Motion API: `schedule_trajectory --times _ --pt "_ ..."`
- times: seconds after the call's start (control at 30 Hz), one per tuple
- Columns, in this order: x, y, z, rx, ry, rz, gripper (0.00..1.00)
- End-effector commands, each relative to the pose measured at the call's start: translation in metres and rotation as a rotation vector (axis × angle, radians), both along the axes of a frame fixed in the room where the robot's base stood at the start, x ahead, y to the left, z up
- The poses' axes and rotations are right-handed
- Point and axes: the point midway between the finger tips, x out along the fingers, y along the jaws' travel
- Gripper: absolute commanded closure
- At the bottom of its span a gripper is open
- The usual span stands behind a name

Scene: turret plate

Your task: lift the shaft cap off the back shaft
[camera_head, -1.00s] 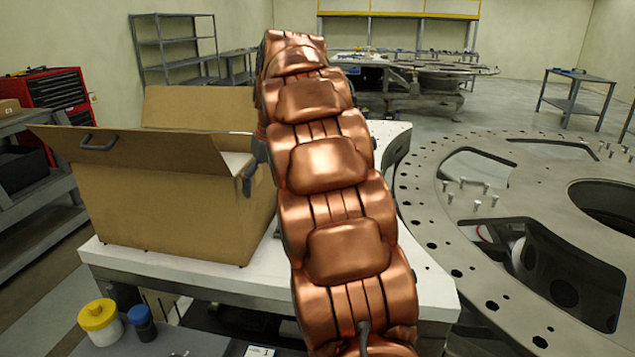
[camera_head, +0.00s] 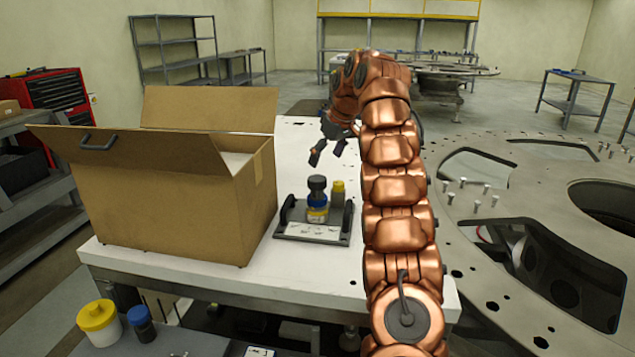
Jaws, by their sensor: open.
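A dark tray (camera_head: 297,231) with raised side handles and a white label sits on the white table. Two upright pieces stand on it. The front-left piece (camera_head: 317,213) is blue and yellow with a dark round top (camera_head: 317,182). The piece behind and to its right (camera_head: 337,199) is dull olive with a yellow top (camera_head: 338,186). I cannot tell which of these is the shaft cap or the back shaft. My gripper (camera_head: 328,153) is open and empty, above and behind the pieces, with its fingers pointing down and apart from them.
An open cardboard box (camera_head: 170,200) stands at the table's left, its flap sticking out. A large perforated metal ring plate (camera_head: 470,235) lies to the right of my arm. The white table (camera_head: 285,165) is bare behind the tray. Yellow-lidded and blue-lidded jars stand at the front left.

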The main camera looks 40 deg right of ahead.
Motion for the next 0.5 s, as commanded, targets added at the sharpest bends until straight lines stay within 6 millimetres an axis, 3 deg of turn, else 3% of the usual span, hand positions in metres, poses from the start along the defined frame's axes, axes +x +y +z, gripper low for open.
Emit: schedule_trajectory --times 0.5 --pt "0.011 -0.001 -0.026 -0.003 -0.001 0.0 0.14"
